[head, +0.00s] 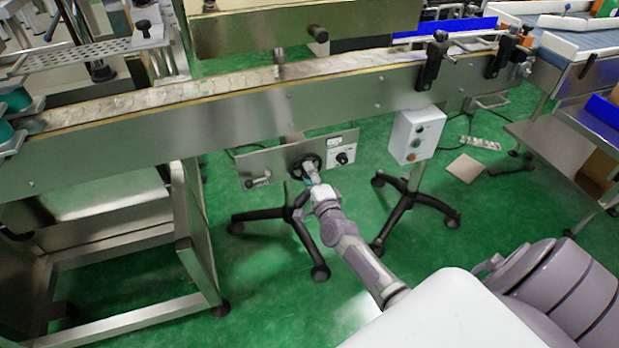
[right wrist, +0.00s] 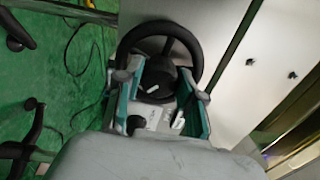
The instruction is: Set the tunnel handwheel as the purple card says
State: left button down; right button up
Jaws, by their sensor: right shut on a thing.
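The black handwheel (head: 305,165) sits on a steel panel below the tunnel and conveyor. In the right wrist view the handwheel (right wrist: 198,50) shows as a black ring with a dark hub and a white mark. My right gripper (head: 312,180) reaches it from the front; in the wrist view the fingers of my right gripper (right wrist: 163,88) are on both sides of the hub, shut on the wheel. The gripper hides the lower part of the wheel. I see no purple card in either view. My left gripper is out of view.
A white plate with a dark dial (head: 342,156) is right of the wheel, and a small crank handle (head: 258,182) is to its left. A white control box (head: 414,136) stands on a wheeled black base. A beige sheet (head: 466,167) lies on the green floor.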

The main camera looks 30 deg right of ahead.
pick_arm(q)
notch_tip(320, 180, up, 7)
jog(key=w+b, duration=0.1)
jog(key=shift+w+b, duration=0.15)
jog(key=shift+b, duration=0.2)
pick_arm(e)
jog(key=shift+f+m, duration=0.1)
jog(key=shift+m, duration=2.2)
jog(key=o, duration=1.1)
jog(key=shift+o, duration=0.2)
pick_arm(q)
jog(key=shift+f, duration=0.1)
pick_arm(e)
jog(key=v, duration=1.2)
